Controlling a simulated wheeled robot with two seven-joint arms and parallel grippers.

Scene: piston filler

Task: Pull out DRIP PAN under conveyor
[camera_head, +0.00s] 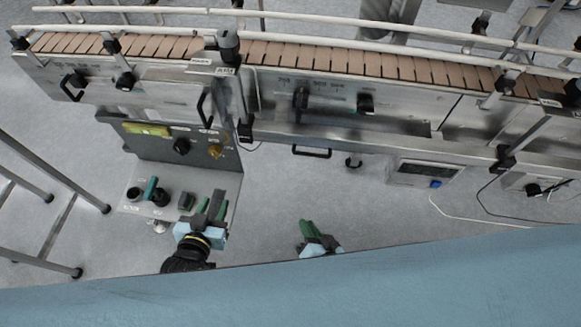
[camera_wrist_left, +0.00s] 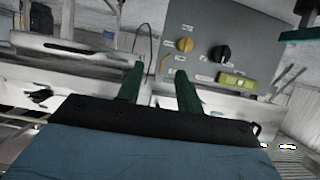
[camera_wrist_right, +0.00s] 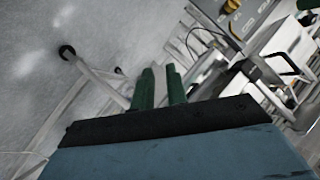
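The drip pan seems to be the metal tray under the conveyor, with a black bar handle (camera_head: 312,152) on its front at the centre of the head view. Its body is mostly hidden beneath the conveyor frame. My left gripper (camera_head: 217,204) is open and empty, left of and nearer than the handle, over the control box. Its spread fingers (camera_wrist_left: 160,86) face the panel in the left wrist view. My right gripper (camera_head: 318,236) is empty, below the handle and apart from it. A narrow gap shows between its fingers (camera_wrist_right: 161,86) in the right wrist view.
The conveyor (camera_head: 330,60) with brown slats runs across the back. A control panel (camera_head: 180,142) with knobs stands at the left, beside a metal frame (camera_head: 60,225). A display box (camera_head: 424,172) and cables are at the right. Grey floor (camera_head: 300,190) is clear below the handle.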

